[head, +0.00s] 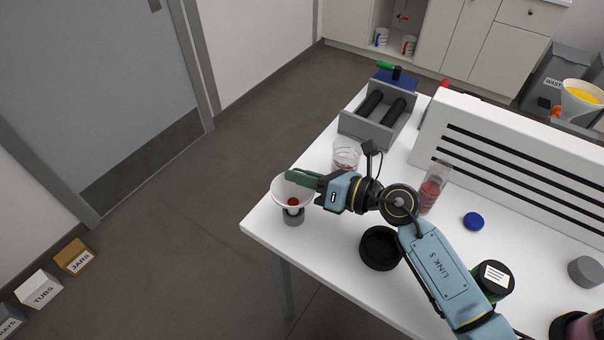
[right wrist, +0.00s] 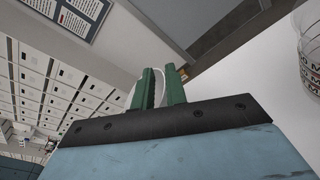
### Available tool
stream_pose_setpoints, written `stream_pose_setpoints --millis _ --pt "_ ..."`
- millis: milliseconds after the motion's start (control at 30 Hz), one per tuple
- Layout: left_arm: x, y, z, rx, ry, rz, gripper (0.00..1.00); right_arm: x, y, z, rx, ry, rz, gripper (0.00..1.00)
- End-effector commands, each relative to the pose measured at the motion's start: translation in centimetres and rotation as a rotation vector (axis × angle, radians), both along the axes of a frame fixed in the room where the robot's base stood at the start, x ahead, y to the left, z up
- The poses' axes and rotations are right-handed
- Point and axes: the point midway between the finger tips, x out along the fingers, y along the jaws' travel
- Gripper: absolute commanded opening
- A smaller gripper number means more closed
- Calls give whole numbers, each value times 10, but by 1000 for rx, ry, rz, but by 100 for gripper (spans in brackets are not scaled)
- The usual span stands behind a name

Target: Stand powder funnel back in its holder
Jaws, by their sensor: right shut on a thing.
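The powder funnel (head: 279,191) is white, with a wide mouth facing up and a red patch low in it. It is at the table's near left corner. My right gripper (head: 301,178) has its green fingers shut on the funnel's rim. The right wrist view also shows the fingers (right wrist: 159,88) with a thin white edge at them. A short grey cylindrical piece (head: 293,219), perhaps the holder, shows directly below the funnel. I cannot tell whether the funnel's spout is in it or above it. My left gripper is not in view.
A clear jar (head: 345,156) stands just behind the gripper. A grey roller tray (head: 370,126) and a white slotted panel (head: 500,150) stand farther back.

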Motion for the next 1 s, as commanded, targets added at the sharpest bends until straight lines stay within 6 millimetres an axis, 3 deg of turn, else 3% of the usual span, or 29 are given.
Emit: stream_pose_setpoints --millis 867,900,1000 --pt "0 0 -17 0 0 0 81 0 0 -22 1 0 -1 0" --pt "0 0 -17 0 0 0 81 0 0 -22 1 0 -1 18" --pt "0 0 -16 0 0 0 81 0 0 -21 1 0 -1 31"
